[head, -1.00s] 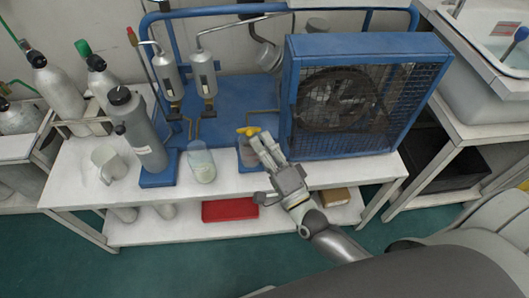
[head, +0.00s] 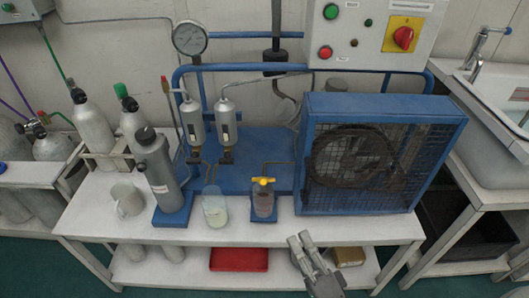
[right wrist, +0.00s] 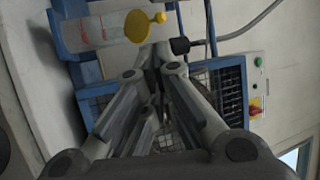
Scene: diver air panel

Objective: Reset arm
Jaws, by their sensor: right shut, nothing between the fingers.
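My right gripper (head: 301,242) is shut and empty in the head view. My left gripper is not in view.
On the white bench (head: 95,205) stand a white mug (head: 127,199), a grey cylinder (head: 158,170) and a glass beaker (head: 214,208). A red tray (head: 238,259) lies on the lower shelf. A sink (head: 500,110) stands at right.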

